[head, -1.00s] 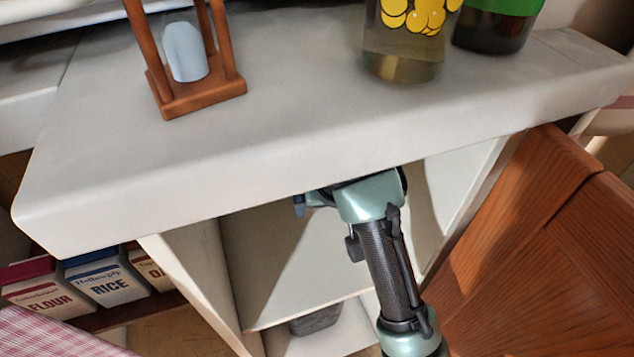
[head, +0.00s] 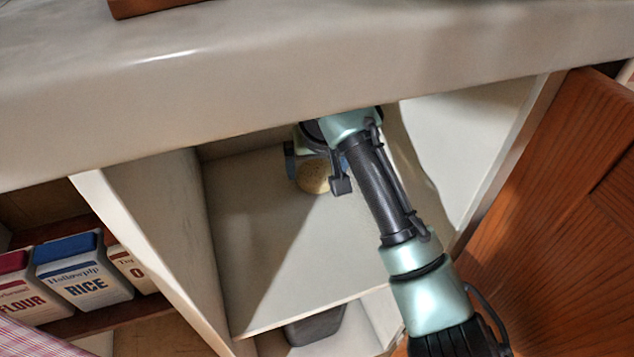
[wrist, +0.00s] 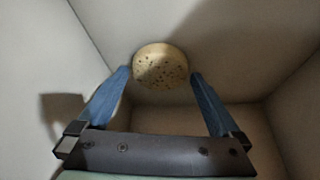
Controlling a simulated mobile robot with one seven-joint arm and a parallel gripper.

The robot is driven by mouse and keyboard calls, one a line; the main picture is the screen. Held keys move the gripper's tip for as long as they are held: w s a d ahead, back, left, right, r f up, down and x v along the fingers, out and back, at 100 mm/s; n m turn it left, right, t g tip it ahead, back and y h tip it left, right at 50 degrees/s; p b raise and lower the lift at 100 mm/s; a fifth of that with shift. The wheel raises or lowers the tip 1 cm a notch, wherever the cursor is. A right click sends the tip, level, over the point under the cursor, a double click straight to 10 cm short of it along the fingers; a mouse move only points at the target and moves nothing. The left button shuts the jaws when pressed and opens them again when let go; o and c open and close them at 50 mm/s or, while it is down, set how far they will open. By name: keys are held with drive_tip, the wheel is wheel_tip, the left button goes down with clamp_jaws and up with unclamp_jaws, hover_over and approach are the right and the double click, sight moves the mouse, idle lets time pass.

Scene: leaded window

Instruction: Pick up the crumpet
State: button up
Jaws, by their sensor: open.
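The crumpet (wrist: 160,66) is a round, pale tan disc with small dark holes. In the wrist view it lies on the pale surface inside the cabinet, just ahead of and between the fingertips. My gripper (wrist: 160,74) is open and empty, with its two blue fingers spread to either side of the crumpet. In the head view the crumpet (head: 313,177) shows partly behind my gripper (head: 303,172) on the cabinet shelf. The wrist and a finger hide part of it there.
The cabinet shelf (head: 262,270) is otherwise bare, with side walls close by. The thick countertop (head: 300,70) overhangs above my arm. An open wooden door (head: 560,220) stands at the right. Rice (head: 85,275) and flour (head: 25,300) boxes sit at the left. A dark bin (head: 315,325) is below.

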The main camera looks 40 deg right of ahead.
drive_tip(key=shift+w+d+f, duration=0.1)
drive_tip(key=shift+w+f, duration=0.05)
drive_tip(key=shift+f, duration=0.3)
drive_tip(key=c, duration=1.1)
drive_tip(key=shift+o, duration=0.2)
drive_tip(key=shift+r, duration=0.15)
